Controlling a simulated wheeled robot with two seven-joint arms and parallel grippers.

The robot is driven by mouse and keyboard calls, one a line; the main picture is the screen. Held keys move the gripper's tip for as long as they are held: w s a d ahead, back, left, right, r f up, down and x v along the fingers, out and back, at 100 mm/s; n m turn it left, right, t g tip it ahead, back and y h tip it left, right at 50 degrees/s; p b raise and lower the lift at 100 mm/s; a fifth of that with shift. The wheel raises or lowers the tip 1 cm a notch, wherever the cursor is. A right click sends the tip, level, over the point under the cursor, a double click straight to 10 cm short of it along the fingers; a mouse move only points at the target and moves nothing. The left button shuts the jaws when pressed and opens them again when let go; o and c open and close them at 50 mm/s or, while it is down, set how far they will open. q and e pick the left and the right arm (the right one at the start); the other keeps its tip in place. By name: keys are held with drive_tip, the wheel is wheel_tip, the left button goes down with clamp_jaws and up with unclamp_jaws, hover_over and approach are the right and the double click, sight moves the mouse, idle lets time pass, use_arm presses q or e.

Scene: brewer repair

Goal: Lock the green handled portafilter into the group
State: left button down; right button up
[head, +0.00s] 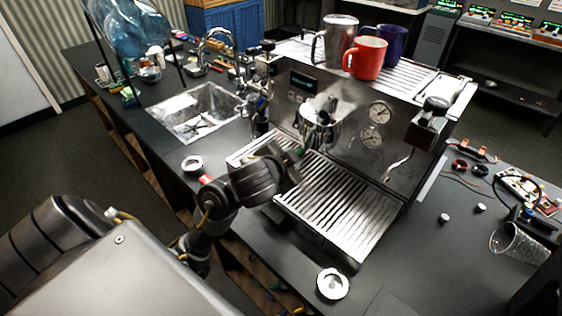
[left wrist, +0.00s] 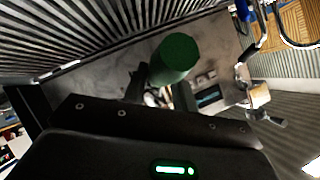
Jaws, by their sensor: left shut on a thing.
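The espresso machine (head: 340,150) stands on the dark counter, with its shiny group (head: 318,112) on the front left. My left gripper (head: 295,162) is just below and in front of the group. It is shut on the green handle (left wrist: 174,58) of the portafilter, whose rounded end faces the camera in the left wrist view. My right gripper is not in view.
The slatted drip tray (head: 340,205) lies below. Round metal parts (head: 332,284) (head: 193,164) rest on the counter. A red mug (head: 366,58) and other cups stand on the machine. A sink (head: 200,112) is at left, and a clear glass (head: 508,240) lies at right.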

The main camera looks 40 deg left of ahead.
use_arm(q)
drive_tip(key=shift+d, duration=0.1)
drive_tip(key=shift+s+d+n+y+b, duration=0.1)
drive_tip(key=shift+d+n+y+b, duration=0.65)
drive_tip(key=shift+b, duration=0.35)
drive_tip(key=shift+a+r, duration=0.1)
drive_tip(key=c, duration=1)
unclamp_jaws()
drive_tip(key=shift+c, duration=0.2)
